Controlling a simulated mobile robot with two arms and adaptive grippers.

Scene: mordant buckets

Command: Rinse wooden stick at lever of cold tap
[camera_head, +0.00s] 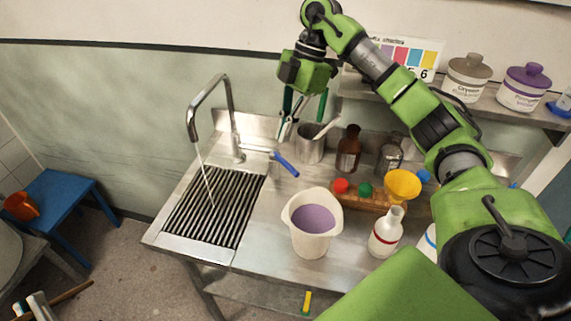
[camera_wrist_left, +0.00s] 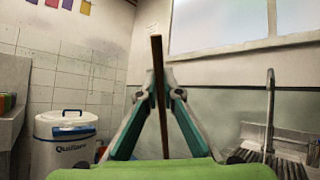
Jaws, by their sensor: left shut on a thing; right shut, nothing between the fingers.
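The wooden stick (camera_wrist_left: 158,90) is a thin brown rod, upright in the left wrist view; its end also shows at the lower left of the head view (camera_head: 70,295). My left gripper (camera_wrist_left: 159,88) is shut on it, away from the sink. The steel tap (camera_head: 228,105) curves over the grated sink (camera_head: 215,207) with a thin stream of water falling from its spout. Its blue lever (camera_head: 285,163) points toward the front right. The tap also shows at right in the left wrist view (camera_wrist_left: 269,115). My right gripper (camera_head: 287,125) is shut and empty, beside the steel cup (camera_head: 309,146).
A white jug (camera_head: 312,235) of purple liquid, a white bottle (camera_head: 385,234), a brown bottle (camera_head: 349,150) and a yellow funnel (camera_head: 402,184) stand on the steel counter. A blue stool (camera_head: 60,200) stands at left. Floor is open between stool and counter.

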